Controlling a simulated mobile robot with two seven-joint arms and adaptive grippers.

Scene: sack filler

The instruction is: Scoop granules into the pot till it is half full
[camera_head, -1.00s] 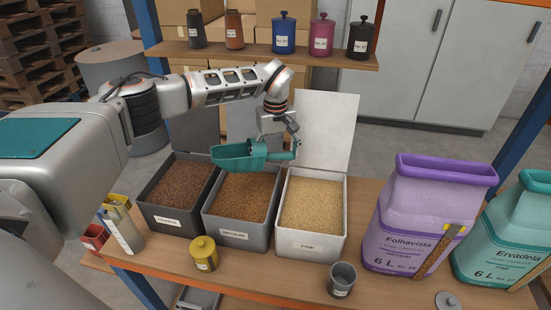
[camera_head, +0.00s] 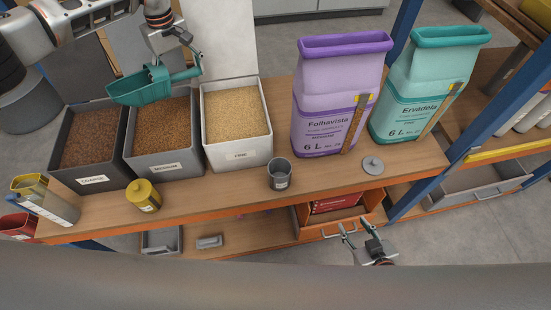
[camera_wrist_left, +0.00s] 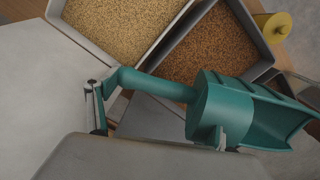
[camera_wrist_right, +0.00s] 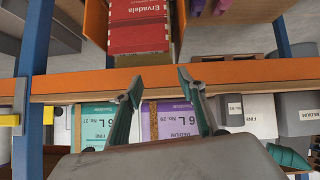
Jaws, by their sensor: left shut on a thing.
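The pot, a small grey open cup (camera_head: 279,174), stands upright on the bench in front of the fine bin; its inside looks dark and its fill cannot be told. My left gripper (camera_head: 187,52) is shut on the handle of a teal scoop (camera_head: 142,86), above the back of the bins. The left wrist view shows the scoop (camera_wrist_left: 225,112) too; no granules show in it. The coarse bin (camera_head: 93,181), medium bin (camera_head: 165,169) and fine bin (camera_head: 238,154) hold brown to pale granules. My right gripper (camera_head: 358,230) is open and empty, in front of the bench.
A yellow pot (camera_head: 143,196) stands before the medium bin. A grey lid (camera_head: 373,165) lies right of the pot. A purple sack (camera_head: 338,95) and a teal sack (camera_head: 428,85) stand at the right. An open drawer (camera_head: 340,222) is below the bench, near my right gripper.

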